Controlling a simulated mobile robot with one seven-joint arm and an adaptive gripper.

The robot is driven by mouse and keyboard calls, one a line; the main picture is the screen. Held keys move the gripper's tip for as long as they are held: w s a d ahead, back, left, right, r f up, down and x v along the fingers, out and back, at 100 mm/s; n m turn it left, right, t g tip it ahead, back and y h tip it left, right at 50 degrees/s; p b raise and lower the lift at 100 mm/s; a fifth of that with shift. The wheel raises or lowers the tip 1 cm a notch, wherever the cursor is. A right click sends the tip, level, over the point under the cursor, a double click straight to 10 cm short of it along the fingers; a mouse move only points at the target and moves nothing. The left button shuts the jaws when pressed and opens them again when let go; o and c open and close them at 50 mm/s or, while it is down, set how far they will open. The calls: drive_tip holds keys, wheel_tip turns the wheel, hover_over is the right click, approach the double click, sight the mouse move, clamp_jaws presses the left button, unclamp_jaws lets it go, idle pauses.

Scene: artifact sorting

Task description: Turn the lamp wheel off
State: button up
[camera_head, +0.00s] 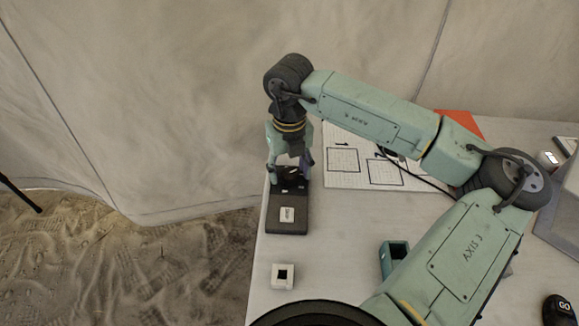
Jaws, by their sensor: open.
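A dark, flat box with a pale label (287,224) lies near the left edge of the table and appears to be the lamp's base. My gripper (288,178) points down over the far end of this box. Its fingers are spread apart, one on each side of the box's far part, and hold nothing that I can make out. The wheel itself is hidden or too small to tell. I cannot tell whether the fingers touch the box or whether the lamp is lit.
A white sheet with outlined squares (340,180) lies right of the box. A small white block with a dark opening (283,276) and a teal open box (393,258) stand nearer. A black GO button (558,308) sits at lower right. The table's left edge is close.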

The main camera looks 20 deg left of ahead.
drive_tip(key=shift+f, duration=0.2)
drive_tip(key=shift+c, duration=0.3)
drive_tip(key=c, duration=1.1)
drive_tip(key=shift+f+b, duration=0.1)
drive_tip(key=shift+b, duration=0.35)
